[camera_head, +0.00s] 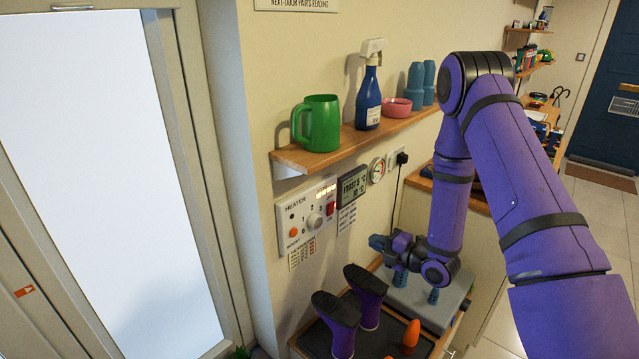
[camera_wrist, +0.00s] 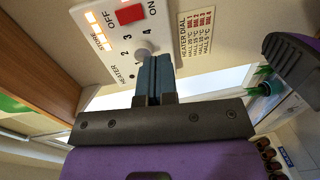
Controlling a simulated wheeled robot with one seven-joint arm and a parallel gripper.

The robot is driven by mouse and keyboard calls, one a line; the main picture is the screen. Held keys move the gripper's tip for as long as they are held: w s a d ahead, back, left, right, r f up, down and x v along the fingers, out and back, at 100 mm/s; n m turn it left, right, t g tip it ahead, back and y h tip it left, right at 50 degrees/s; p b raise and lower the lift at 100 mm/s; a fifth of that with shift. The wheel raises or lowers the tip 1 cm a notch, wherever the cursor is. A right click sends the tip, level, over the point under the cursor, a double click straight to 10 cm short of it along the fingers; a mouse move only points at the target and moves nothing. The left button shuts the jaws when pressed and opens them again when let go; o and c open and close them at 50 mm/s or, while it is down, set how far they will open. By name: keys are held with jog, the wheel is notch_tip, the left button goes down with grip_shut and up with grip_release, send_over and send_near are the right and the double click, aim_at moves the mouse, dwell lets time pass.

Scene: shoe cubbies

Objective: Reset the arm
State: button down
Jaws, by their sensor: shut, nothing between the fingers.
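My purple arm reaches in from the right of the head view and bends down toward the wall. My gripper (camera_head: 376,242) points left at the wall, below the shelf, with its blue-grey fingers together and nothing between them. In the wrist view my gripper (camera_wrist: 155,72) shows its closed fingers in front of the white heater panel. The heater panel (camera_head: 307,222) is on the wall, left of the gripper in the head view, with a gap between them there. Its grey dial (camera_wrist: 143,52) and red switch (camera_wrist: 124,14) show in the wrist view.
A wooden shelf (camera_head: 357,138) above holds a green mug (camera_head: 322,124), a blue spray bottle (camera_head: 368,98), a pink bowl (camera_head: 397,107) and blue cups. Below are upturned purple boots (camera_head: 369,296), an orange object (camera_head: 411,336) and a grey box (camera_head: 432,306) near my wrist.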

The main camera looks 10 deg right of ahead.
jog(key=w+d+r+m+g+h, duration=0.1)
jog(key=w+r+m+h, duration=0.1)
jog(key=r, duration=0.4)
jog(key=w+d+r+m+h, duration=0.1)
jog(key=r+m+h, duration=0.2)
jog(key=r, duration=0.3)
jog(key=s+d+r+m+g+h, duration=0.1)
jog(key=s+r+m+h, duration=0.15)
jog(key=r, duration=0.35)
jog(key=s+d+r+m+g+h, duration=0.1)
jog(key=s+d+r+m+h, duration=0.2)
jog(key=r, duration=0.4)
jog(key=s+a+r+m+g, duration=0.1)
jog(key=s+r+m, duration=0.2)
jog(key=s, duration=0.7)
jog(key=s+a+r+m+g, duration=0.2)
jog(key=s+r+m, duration=0.2)
jog(key=s, duration=0.6)
jog(key=s+a+r+m+g, duration=0.1)
jog(key=s+r+m+g, duration=0.1)
jog(key=s+r+m, duration=0.2)
jog(key=s+m, duration=0.3)
jog(key=s, duration=0.3)
jog(key=shift+a+r+m+y, duration=0.25)
jog(key=shift+a+m+y, duration=0.1)
jog(key=shift+w, duration=0.1)
